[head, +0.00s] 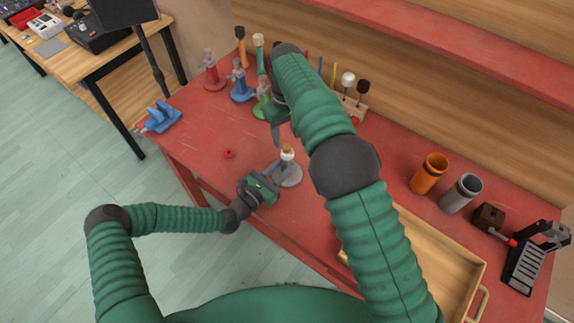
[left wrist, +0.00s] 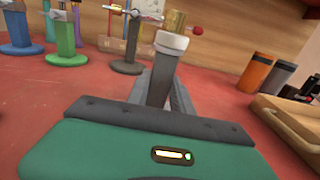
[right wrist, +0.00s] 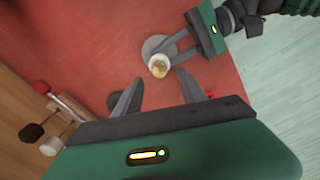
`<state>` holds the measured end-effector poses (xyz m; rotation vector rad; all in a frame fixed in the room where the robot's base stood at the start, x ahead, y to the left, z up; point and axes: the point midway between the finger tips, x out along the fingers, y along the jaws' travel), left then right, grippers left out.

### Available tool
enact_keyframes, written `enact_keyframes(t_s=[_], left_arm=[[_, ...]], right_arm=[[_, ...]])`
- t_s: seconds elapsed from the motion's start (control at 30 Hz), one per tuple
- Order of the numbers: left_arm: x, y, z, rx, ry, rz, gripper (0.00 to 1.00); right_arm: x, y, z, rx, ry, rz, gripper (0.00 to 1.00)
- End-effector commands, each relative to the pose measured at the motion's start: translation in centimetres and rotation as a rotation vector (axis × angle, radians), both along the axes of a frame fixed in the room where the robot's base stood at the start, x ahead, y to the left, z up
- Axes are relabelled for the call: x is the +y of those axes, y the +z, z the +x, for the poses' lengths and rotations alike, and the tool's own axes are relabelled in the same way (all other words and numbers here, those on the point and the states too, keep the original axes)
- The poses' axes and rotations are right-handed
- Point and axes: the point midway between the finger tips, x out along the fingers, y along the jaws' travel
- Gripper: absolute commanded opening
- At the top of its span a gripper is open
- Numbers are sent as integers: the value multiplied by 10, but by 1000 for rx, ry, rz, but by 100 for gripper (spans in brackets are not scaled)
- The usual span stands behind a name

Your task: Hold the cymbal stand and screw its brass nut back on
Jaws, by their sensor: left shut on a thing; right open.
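The grey cymbal stand (head: 290,175) stands upright on the red bench, with a round base and a pale collar at its top. My left gripper (head: 275,178) is shut on its post from the front left; the left wrist view shows the fingers around the post (left wrist: 163,78). A brass piece, seemingly the nut (left wrist: 176,20), sits on top of the collar; it also shows from above in the right wrist view (right wrist: 159,66). I cannot tell how far it is threaded. My right gripper (right wrist: 158,88) is open and empty above the stand, its fingertips apart from the nut.
Red (head: 211,75), blue (head: 240,85) and green (head: 262,105) stands are at the back. A small red piece (head: 229,153) lies left of the grey stand. A blue vise (head: 160,118) sits at the left edge. Orange (head: 429,174) and grey (head: 461,193) cups and a wooden tray (head: 470,285) are right.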

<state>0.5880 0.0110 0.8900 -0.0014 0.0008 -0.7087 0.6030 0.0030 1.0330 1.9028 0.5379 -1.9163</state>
Motion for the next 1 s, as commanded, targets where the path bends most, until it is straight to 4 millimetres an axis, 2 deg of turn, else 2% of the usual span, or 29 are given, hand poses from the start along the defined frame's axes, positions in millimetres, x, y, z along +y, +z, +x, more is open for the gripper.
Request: enact_keyframes(t_s=[0.1,0.3,0.43,0.67,0.7,0.87,1.0], left_arm=[[0,0,0,0,0,0,0],[0,0,0,0,0,0,0],[0,0,0,0,0,0,0],[0,0,0,-1,0,-1,0],[0,0,0,-1,0,-1,29],[0,0,0,0,0,0,50],[0,0,0,0,0,0,52]], right_arm=[[1,30,2,-4,-1,3,48],[1,64,2,0,-1,0,48],[1,72,1,1,-1,0,48],[1,73,1,2,-1,-1,48],[1,73,1,2,-1,-1,48],[1,73,1,2,-1,-1,48],[1,73,1,2,-1,-1,48]])
